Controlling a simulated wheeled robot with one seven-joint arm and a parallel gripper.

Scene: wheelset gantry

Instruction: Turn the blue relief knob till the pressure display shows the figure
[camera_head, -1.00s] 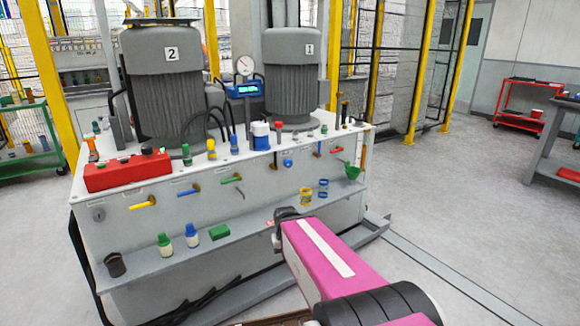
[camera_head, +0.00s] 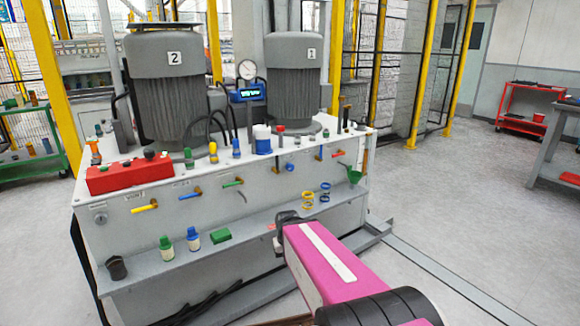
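The pressure display (camera_head: 248,93) is a small blue box with a lit screen on top of the white cabinet, between the two grey motors; its figure is too small to read. A small blue knob (camera_head: 289,167) sits on the cabinet's upper front face, right of the coloured lever handles, and looks like the relief knob. My gripper (camera_head: 287,217) is at the far end of my pink arm, below the blue knob and apart from it in the picture, near the lower shelf. Its fingers are dark and small, so their opening cannot be made out.
The white cabinet (camera_head: 140,228) carries a red box (camera_head: 130,176), bottles and levers. Its shelf (camera_head: 150,269) holds bottles, a green block (camera_head: 221,236) and blue and yellow rings. A green funnel (camera_head: 354,176) hangs at its right end.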

